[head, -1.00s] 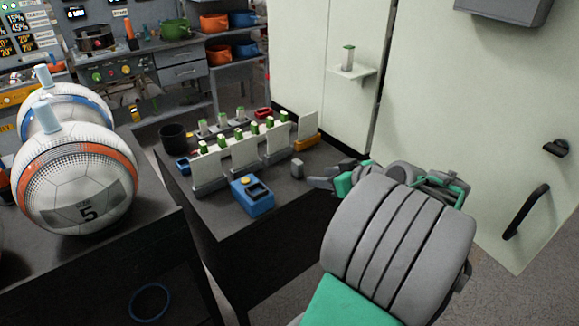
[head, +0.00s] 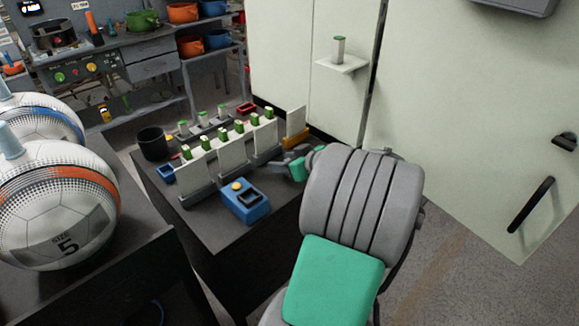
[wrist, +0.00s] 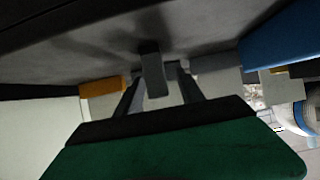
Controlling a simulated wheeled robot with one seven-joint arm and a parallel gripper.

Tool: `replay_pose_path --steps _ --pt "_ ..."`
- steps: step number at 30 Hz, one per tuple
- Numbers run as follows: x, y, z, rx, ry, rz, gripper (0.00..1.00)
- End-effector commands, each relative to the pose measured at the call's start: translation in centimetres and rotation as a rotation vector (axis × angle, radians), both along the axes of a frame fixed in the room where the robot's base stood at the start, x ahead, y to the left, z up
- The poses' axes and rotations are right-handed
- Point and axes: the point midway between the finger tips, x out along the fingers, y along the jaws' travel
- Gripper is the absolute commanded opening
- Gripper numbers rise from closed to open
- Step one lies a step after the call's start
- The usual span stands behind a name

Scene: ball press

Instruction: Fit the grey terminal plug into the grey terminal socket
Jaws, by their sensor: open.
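A small grey block, apparently the grey terminal plug (wrist: 153,70), stands on the dark table in the wrist view. My gripper (wrist: 160,78) is open, with one finger on each side of the block. I cannot tell whether either finger touches it. In the head view my gripper (head: 273,166) is low over the table's right edge, partly hidden by my wrist, and the plug cannot be made out there. I cannot surely identify the grey terminal socket; grey holders (head: 203,194) carry upright white boards with green-topped pieces behind.
A blue box (head: 245,205) with a yellow button stands near the table's front, left of my gripper. An orange holder (head: 297,139) with a white board is just behind my gripper. A black cup (head: 152,144) stands at the back left. Tall pale cabinets (head: 440,130) stand at the right.

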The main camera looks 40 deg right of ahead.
Motion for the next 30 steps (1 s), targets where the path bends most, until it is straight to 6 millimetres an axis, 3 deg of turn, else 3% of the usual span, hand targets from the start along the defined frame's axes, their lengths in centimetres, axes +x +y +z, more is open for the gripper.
replay_pose_path --steps 8,24,30 --pt "0.57 0.02 -0.32 0.0 -0.001 0.0 0.45" --pt "0.51 -0.01 -0.32 0.0 0.0 -0.001 0.0" --pt "0.51 -0.02 -0.32 0.0 0.0 -0.001 0.0"
